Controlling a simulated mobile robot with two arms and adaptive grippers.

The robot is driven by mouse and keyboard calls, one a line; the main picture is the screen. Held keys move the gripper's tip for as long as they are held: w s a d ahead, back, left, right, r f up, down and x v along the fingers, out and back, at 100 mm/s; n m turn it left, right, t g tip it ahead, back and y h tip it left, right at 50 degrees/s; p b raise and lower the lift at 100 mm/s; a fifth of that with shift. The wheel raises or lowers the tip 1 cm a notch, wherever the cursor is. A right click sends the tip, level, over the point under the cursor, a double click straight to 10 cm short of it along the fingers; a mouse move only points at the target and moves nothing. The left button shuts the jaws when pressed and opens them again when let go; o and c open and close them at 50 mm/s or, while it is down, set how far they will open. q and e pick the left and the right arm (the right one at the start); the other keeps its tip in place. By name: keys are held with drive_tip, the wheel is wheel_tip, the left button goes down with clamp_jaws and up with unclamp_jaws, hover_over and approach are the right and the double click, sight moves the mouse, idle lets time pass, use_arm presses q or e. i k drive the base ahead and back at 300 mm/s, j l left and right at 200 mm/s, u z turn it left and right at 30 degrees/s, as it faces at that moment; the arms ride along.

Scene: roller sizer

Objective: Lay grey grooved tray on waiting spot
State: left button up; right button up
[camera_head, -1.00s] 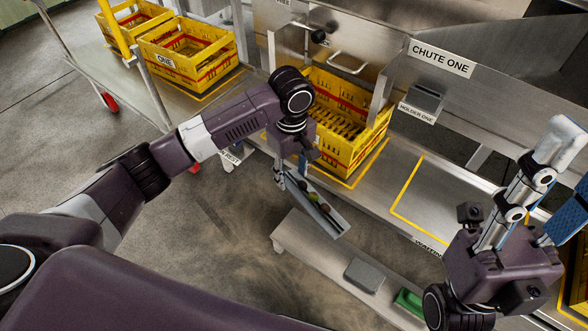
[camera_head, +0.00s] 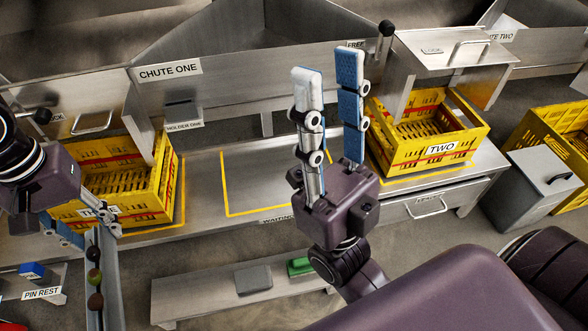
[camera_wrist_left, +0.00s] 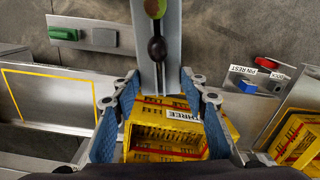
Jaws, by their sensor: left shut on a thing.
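The grey grooved tray (camera_head: 112,262) hangs at the lower left of the head view, long and narrow, with several dark and green round fruits (camera_head: 94,276) in its groove. My left gripper (camera_head: 100,213) is shut on the tray near its upper end. In the left wrist view the tray (camera_wrist_left: 172,45) runs up from between the fingers (camera_wrist_left: 158,84). The waiting spot (camera_head: 255,180) is a bare yellow-outlined area on the metal bench, to the right of the tray; its label is partly covered by my right gripper. My right gripper (camera_head: 330,75) is open and empty, fingers up.
Yellow crate THREE (camera_head: 150,195) stands left of the spot and crate TWO (camera_head: 425,150) right of it. CHUTE ONE (camera_head: 170,71) and holder one (camera_head: 183,112) are behind. A low shelf (camera_head: 205,290) in front carries a grey block (camera_head: 253,279) and a green one (camera_head: 300,266).

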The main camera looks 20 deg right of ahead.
sight(281, 181)
drive_tip(key=i+l+z, duration=0.1)
drive_tip(key=z, duration=0.3)
drive_tip(key=i+l+z, duration=0.1)
drive_tip(key=z, duration=0.35)
drive_tip(key=i+l+z, duration=0.15)
drive_tip(key=z, duration=0.25)
drive_tip(key=l, duration=0.1)
